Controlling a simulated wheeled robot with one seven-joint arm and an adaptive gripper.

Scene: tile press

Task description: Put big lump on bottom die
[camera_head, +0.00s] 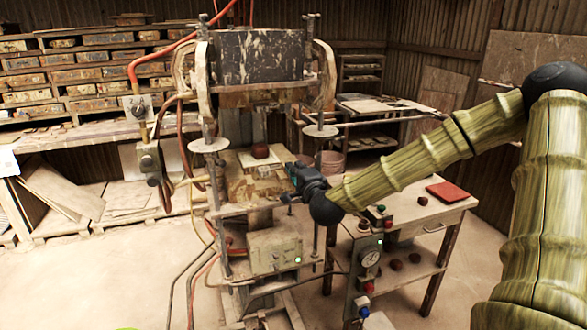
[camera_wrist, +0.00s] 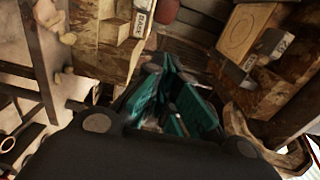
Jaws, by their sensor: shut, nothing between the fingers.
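A dark red-brown lump (camera_head: 260,151) rests on the bottom die (camera_head: 240,160) of the press, under the raised upper part. It looks like the big lump. It also shows in part at the top edge of the wrist view (camera_wrist: 166,10). My gripper (camera_head: 293,178) is at the right side of the press, just right of and a little lower than the lump, and apart from it. In the wrist view its teal fingers (camera_wrist: 178,105) are shut with nothing between them.
The upper die block (camera_head: 258,56) hangs above. Press posts stand close around my gripper. At right, a wooden table (camera_head: 405,215) bears a red tile (camera_head: 447,191) and a small lump (camera_head: 422,200). More lumps (camera_head: 396,264) lie on its lower shelf. A control box (camera_head: 365,262) stands in front.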

